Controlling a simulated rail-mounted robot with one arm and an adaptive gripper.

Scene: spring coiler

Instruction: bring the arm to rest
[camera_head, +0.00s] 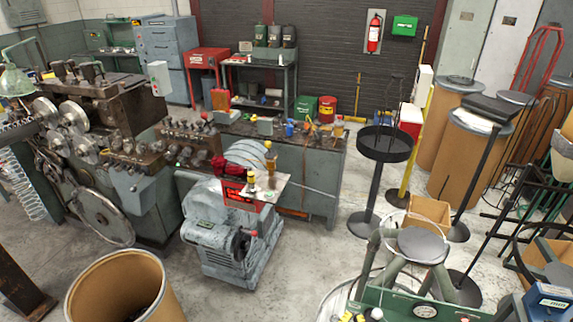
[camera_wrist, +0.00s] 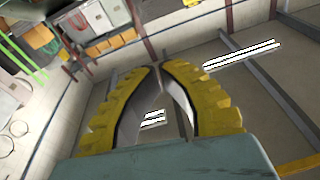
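My gripper (camera_wrist: 157,66) shows in the wrist view, with two yellow ribbed fingers curving inward from a grey-green base. The fingertips come together at the top, with an arch-shaped gap lower down between the fingers. Nothing is held between them. Behind the fingers are pale ceiling or wall panels, beams and bright strip lights (camera_wrist: 240,55), far from the gripper. My gripper is not seen in the head view.
In the head view, the spring coiler machine (camera_head: 100,150) stands left. A workbench (camera_head: 305,165) and grey motor unit (camera_head: 222,240) are central. Brown drums (camera_head: 465,155), a black round stand (camera_head: 386,146) and a green gauge unit (camera_head: 400,303) crowd the right. Floor between is partly clear.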

